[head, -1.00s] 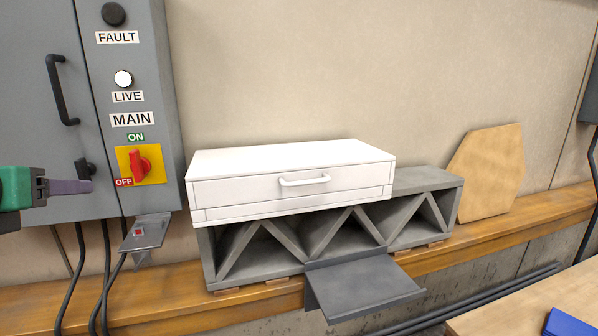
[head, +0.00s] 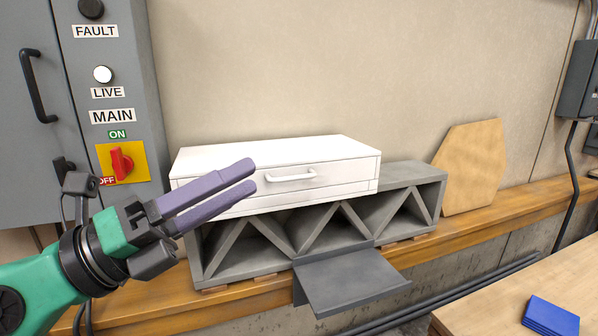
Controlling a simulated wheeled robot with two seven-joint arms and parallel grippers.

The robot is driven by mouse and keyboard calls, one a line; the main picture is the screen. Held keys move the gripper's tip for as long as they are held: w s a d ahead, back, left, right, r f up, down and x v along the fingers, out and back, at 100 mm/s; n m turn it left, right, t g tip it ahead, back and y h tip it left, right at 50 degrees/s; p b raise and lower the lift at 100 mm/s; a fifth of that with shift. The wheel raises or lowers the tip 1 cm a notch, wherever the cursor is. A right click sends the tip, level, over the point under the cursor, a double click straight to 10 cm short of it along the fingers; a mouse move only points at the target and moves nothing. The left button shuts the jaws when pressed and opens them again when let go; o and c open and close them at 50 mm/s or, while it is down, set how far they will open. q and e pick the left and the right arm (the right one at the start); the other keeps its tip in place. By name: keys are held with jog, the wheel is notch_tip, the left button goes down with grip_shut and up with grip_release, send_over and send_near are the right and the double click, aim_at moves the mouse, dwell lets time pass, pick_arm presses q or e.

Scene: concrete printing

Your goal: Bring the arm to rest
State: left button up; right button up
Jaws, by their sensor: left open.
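My left gripper (head: 245,177) comes in from the left on a green arm, with two purple fingers pointing up and to the right. The fingers lie slightly apart with nothing between them. They overlap the left front of a white drawer box (head: 330,158) in the picture; whether they touch it I cannot tell. The drawer is shut and its handle (head: 291,175) is free. My right gripper is not in view.
A grey electrical cabinet (head: 110,60) with a red switch (head: 121,162) stands at left. The white box sits on a grey truss block (head: 400,205) on a wooden ledge (head: 470,215). A grey plate (head: 350,280) juts forward. A table (head: 480,310) with a blue block (head: 550,317) is at lower right.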

pick_arm(q)
jog(key=w+a+f+n+t+y, duration=0.1)
jog(key=w+a+n+t+y, duration=0.4)
jog(key=n, duration=0.5)
jog(key=w+a+f+n+t+y, duration=0.1)
jog(key=w+a+n+t+y, duration=0.1)
jog(key=a+n+t+y, duration=0.55)
jog(key=w+a+f+n+g+y, duration=0.2)
jog(key=a+f+n+g+y, duration=0.2)
jog(key=f+n, duration=0.5)
jog(key=w+a+f+n+g+y, duration=0.1)
jog(key=a+f+n+g+y, duration=0.35)
jog(key=f, duration=0.75)
jog(key=s+d+f+n+g+h, duration=0.25)
jog(key=s+f+g, duration=0.5)
jog(key=f, duration=0.75)
jog(key=s+d+f+n+g+h, duration=0.1)
jog(key=s+d+f+n+g, duration=0.3)
jog(key=s+f, duration=0.85)
notch_tip(320, 180, down, 27)
jog(key=a+m+g+b, duration=0.1)
jog(key=m+g+b, duration=0.15)
jog(key=b, duration=0.25)
jog(key=s+a+f+b, duration=0.3)
jog(key=s+f, duration=1.4)
jog(key=f, duration=0.1)
jog(key=shift+s+f+y+b, duration=0.15)
jog(key=shift+f+y+b, duration=0.2)
jog(key=shift+f+b, duration=0.05)
